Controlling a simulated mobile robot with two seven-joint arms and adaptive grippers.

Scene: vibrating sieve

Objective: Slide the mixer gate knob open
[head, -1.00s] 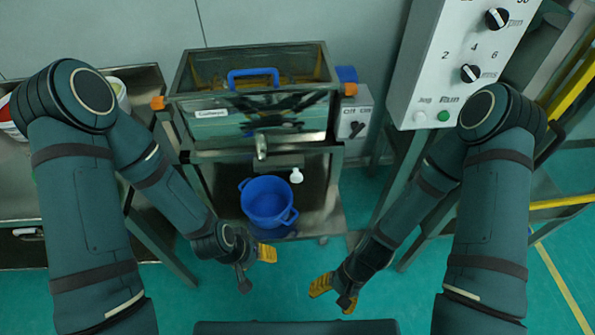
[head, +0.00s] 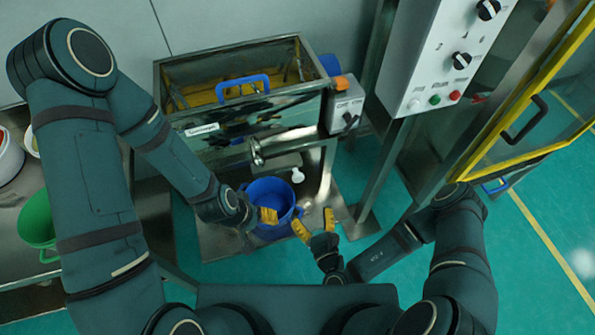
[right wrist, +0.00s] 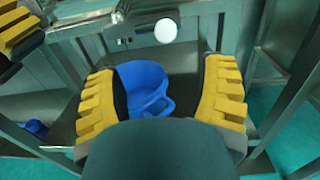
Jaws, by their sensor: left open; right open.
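The mixer (head: 240,105) is a steel trough with a blue handle on top, at the upper middle of the head view. A white round knob (head: 297,175) shows below its front; it also shows in the right wrist view (right wrist: 165,31), beyond and above the gap between my fingers. My right gripper (head: 314,222) is open and empty, below and apart from the knob. Its yellow fingers frame the blue pot in the right wrist view (right wrist: 163,95). My left gripper (head: 258,214) overlaps the blue pot's left side in the head view; whether it touches the pot is unclear.
The blue pot (head: 268,188) stands on the steel shelf under the mixer. A control panel (head: 430,70) on a steel post is at right, beside a yellow-framed door (head: 510,120). A green bucket (head: 38,222) stands on the left table. Floor at the right is clear.

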